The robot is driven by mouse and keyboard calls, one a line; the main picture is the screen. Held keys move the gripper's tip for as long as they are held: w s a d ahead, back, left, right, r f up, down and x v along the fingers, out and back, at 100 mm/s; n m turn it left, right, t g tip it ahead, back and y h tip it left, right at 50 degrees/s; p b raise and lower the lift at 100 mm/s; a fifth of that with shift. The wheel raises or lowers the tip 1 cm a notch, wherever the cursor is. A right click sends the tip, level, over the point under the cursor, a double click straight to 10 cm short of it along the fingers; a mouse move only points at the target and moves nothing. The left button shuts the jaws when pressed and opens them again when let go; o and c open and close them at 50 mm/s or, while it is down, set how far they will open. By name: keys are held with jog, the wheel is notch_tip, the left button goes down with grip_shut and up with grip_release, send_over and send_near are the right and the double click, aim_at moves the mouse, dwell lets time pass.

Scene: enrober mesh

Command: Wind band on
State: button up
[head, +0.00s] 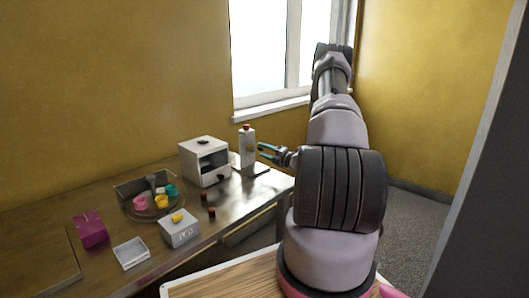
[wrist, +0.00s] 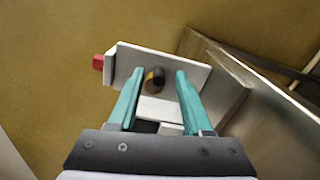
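A white upright control post (head: 248,148) with a red top stands at the right end of the bench, on a flat base. In the wrist view its white plate (wrist: 190,68) has a red button (wrist: 98,62) at the left end. A round dark knob (wrist: 158,75) with a yellow mark sits on the plate. My gripper (head: 262,151) has teal fingers and is open in front of the post. In the wrist view my gripper (wrist: 160,73) frames the knob between its fingertips, with a gap on both sides. I cannot tell how far the tips are from the plate.
A white open-fronted box (head: 203,148) stands left of the post. The wall is behind.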

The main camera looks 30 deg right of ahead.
jog(key=v, duration=1)
jog(key=shift+s+d, duration=0.1)
jog(key=shift+s, duration=0.25)
